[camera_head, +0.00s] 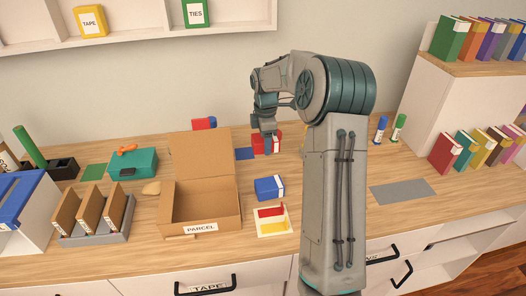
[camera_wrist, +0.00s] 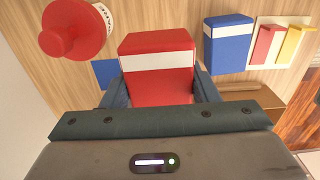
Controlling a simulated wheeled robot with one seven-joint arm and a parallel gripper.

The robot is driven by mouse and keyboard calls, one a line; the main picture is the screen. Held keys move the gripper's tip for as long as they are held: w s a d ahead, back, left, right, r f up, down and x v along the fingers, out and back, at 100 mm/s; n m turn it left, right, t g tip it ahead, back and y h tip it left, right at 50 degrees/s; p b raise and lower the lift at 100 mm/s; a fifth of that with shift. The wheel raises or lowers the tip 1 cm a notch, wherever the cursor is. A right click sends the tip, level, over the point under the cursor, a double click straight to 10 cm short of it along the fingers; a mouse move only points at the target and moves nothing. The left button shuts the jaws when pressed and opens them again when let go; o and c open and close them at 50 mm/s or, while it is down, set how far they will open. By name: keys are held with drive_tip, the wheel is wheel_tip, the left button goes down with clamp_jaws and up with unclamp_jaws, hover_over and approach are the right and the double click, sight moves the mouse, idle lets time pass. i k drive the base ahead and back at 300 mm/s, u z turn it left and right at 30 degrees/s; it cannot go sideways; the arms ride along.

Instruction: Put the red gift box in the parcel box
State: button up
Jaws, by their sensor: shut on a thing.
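The red gift box (camera_wrist: 158,85) has a white band and sits between the two fingers of my gripper (camera_wrist: 158,92) in the wrist view. In the head view the red box (camera_head: 268,146) is at the back of the desk, partly hidden by my gripper (camera_head: 266,135), which is shut on it from above. I cannot tell whether the box touches the desk. The parcel box (camera_head: 213,229) is open cardboard with its lid raised at the back and a PARCEL label in front. It stands to the left and nearer, and its visible inside looks empty.
A blue box (camera_head: 269,188) stands right of the parcel box, behind a small tray (camera_head: 272,231) with red and yellow pieces. A red round object (camera_wrist: 75,30) is close to my gripper. A teal box (camera_head: 133,162) and a file rack (camera_head: 94,233) stand left. A grey mat (camera_head: 403,191) lies right.

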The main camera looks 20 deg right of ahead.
sight(197, 213)
drive_tip(key=k, duration=1)
